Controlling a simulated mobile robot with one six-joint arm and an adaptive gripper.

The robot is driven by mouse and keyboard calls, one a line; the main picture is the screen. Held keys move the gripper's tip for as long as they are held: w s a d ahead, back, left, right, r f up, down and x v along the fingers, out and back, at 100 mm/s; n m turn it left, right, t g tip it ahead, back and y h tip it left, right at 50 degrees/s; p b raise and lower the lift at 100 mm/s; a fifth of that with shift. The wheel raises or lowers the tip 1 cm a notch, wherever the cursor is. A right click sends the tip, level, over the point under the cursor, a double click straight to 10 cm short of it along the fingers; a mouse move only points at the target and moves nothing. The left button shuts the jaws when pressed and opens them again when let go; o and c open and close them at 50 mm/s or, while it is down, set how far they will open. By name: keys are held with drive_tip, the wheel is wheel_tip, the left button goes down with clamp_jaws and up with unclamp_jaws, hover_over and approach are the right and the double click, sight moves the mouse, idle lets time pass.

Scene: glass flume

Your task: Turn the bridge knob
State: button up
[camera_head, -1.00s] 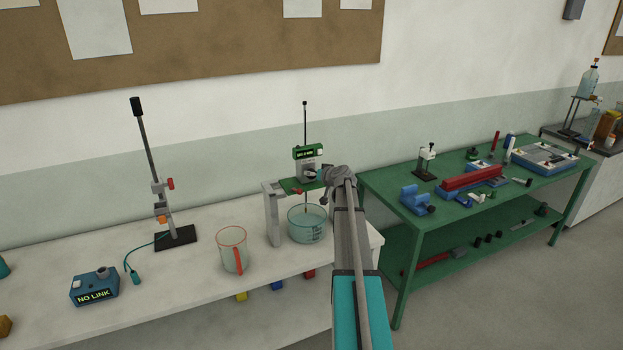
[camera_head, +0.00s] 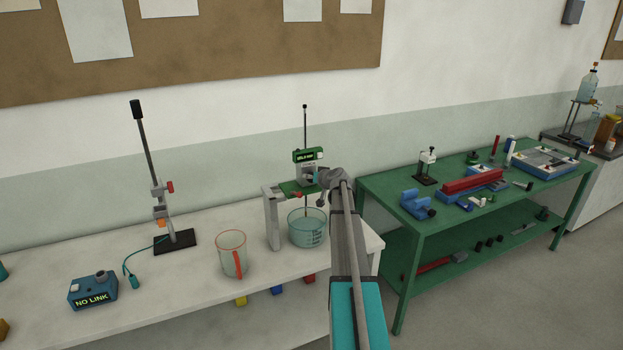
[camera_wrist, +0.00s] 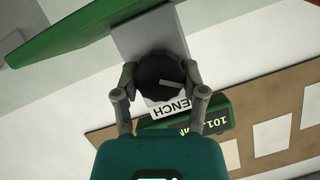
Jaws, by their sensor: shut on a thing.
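The bridge knob (camera_wrist: 162,84) is a round black knob with a pale pointer line, in the middle of the wrist view. My gripper (camera_wrist: 160,76) has one finger on each side of it and is shut on it. The knob is on a grey block beside a green plate. A green display unit (camera_wrist: 214,118) with pale digits lies below it in that view, appearing upside down. In the head view the bridge (camera_head: 297,190) is a green plate on a grey post, with the display unit (camera_head: 308,156) above. My gripper (camera_head: 318,180) partly hides the knob there.
A glass beaker (camera_head: 307,236) of liquid stands under the bridge. A jug with a red handle (camera_head: 231,256), a clamp stand (camera_head: 174,240) and a blue NO LINK box (camera_head: 92,290) stand to the left on the white bench. A green table (camera_head: 405,222) stands right.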

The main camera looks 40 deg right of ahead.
drive_tip(key=shift+c, duration=1.3)
drive_tip(key=shift+d+f+m+t+y+b, duration=0.15)
drive_tip(key=shift+m+t+y+b, duration=0.15)
drive_tip(key=shift+m+y+b, duration=0.65)
drive_tip(key=shift+m, duration=0.75)
drive_tip(key=o, duration=1.1)
drive_tip(key=shift+a, duration=0.2)
drive_tip(key=shift+o, duration=0.2)
